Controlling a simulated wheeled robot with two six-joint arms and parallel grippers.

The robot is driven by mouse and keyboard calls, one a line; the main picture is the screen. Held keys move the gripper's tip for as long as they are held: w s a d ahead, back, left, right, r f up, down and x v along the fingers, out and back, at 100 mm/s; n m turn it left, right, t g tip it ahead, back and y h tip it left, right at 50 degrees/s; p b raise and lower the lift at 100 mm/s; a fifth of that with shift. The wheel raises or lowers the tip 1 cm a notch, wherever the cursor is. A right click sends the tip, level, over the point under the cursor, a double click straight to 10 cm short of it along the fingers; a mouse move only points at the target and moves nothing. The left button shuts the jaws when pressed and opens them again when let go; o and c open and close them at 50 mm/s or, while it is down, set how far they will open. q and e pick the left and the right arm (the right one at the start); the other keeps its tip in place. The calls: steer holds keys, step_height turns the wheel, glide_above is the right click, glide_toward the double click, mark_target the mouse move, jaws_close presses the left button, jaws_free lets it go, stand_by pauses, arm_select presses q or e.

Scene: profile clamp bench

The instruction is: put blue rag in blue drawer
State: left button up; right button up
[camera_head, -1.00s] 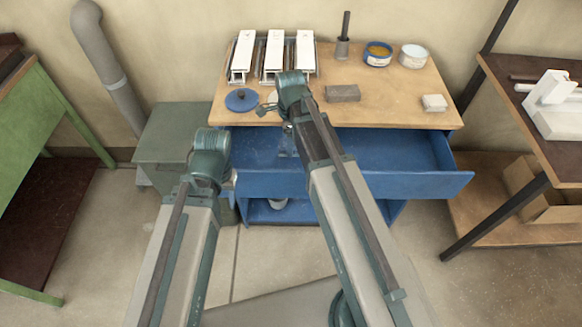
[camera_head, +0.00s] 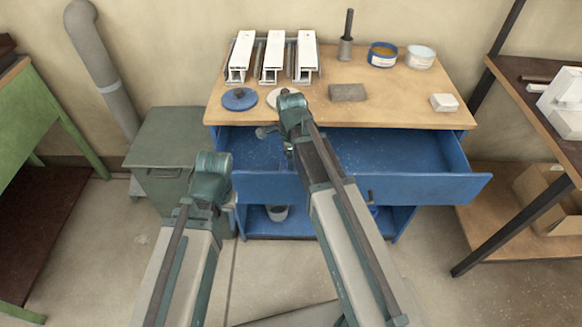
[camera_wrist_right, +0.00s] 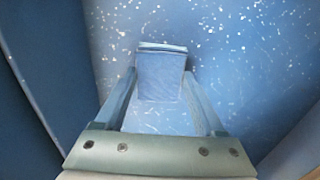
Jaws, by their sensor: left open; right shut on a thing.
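The blue drawer (camera_head: 430,188) stands pulled out under the bench top in the head view, with its speckled floor (camera_head: 400,150) showing. The blue rag (camera_wrist_right: 160,78) is a small folded block in the right wrist view. My right gripper (camera_wrist_right: 160,74) is shut on it, one finger at each side, above the speckled blue drawer floor. Whether the rag touches the floor I cannot tell. In the head view my right arm hides the rag. My left gripper (camera_head: 229,197) is open and empty, near the drawer's left front corner, mostly hidden by its wrist.
The wooden bench top (camera_head: 400,110) carries white profiles in clamps (camera_head: 272,55), a blue disc (camera_head: 240,99), a grey block (camera_head: 347,92), a white block (camera_head: 444,102) and two round tins (camera_head: 383,54). A green-grey bin (camera_head: 165,150) stands left of the drawer. A shelf table (camera_head: 540,110) stands right.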

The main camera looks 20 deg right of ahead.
steer(key=shift+r, duration=0.1)
steer(key=shift+f, duration=0.25)
steer(key=o, duration=0.9)
steer(key=shift+r, duration=0.1)
step_height(320, 180, up, 12)
steer(key=p, duration=1.2)
steer(key=shift+r, duration=0.2)
